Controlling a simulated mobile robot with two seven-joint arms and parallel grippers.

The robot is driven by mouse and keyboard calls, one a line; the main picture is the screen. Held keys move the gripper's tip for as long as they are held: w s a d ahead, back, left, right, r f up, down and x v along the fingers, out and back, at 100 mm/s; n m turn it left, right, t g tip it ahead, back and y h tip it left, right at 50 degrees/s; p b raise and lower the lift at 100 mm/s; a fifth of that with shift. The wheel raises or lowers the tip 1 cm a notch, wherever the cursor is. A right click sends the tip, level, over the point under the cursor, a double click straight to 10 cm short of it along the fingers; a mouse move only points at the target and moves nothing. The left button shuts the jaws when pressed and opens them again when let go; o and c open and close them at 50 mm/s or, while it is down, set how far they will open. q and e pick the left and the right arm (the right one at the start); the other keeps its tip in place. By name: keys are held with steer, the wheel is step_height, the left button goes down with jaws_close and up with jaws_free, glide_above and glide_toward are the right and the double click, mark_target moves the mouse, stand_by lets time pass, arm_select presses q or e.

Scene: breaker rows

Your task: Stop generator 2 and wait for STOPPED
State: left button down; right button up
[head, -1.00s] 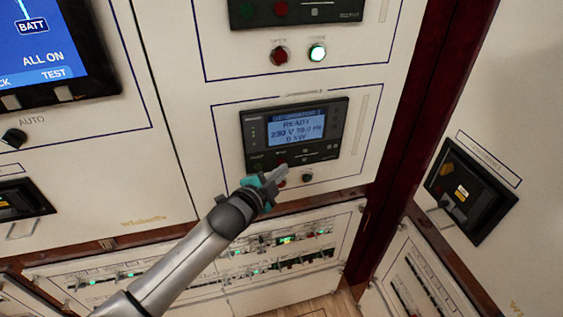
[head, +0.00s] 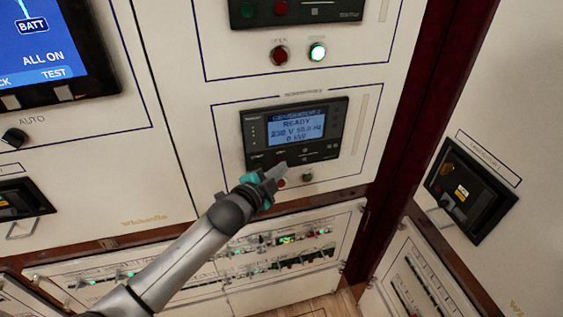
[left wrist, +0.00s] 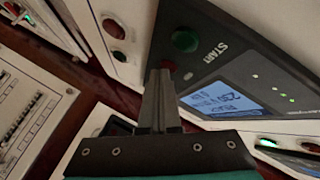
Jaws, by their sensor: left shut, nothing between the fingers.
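The generator 2 controller (head: 335,122) is a dark panel on the white cabinet. Its blue screen (head: 295,127) reads READY, about 230 V, 50 Hz and 0 kW; STOPPED does not show. My left gripper (head: 284,169) is shut and empty, its tips at the controller's lower edge. In the left wrist view, the green START button (left wrist: 186,41) is clear beside the fingers. A red button (left wrist: 168,66) is partly hidden behind the fingertips (left wrist: 160,76); I cannot tell whether they touch it. My right gripper is not in view.
Below the controller are a red button (head: 281,183) and a dark green one (head: 307,177). Breaker rows (head: 285,250) lie below. A side cabinet carries a black unit (head: 470,192).

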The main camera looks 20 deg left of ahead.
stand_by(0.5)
arm_select(q)
steer(key=shift+s+d+p, duration=0.4)
steer(key=shift+s+p, duration=0.1)
steer(key=shift+s, duration=0.15)
steer(key=s+d+p, duration=0.1)
steer(key=s, duration=0.1)
steer(key=s+d+p, duration=0.1)
steer(key=s, duration=0.1)
steer(key=shift+d, duration=0.4)
stand_by(0.5)
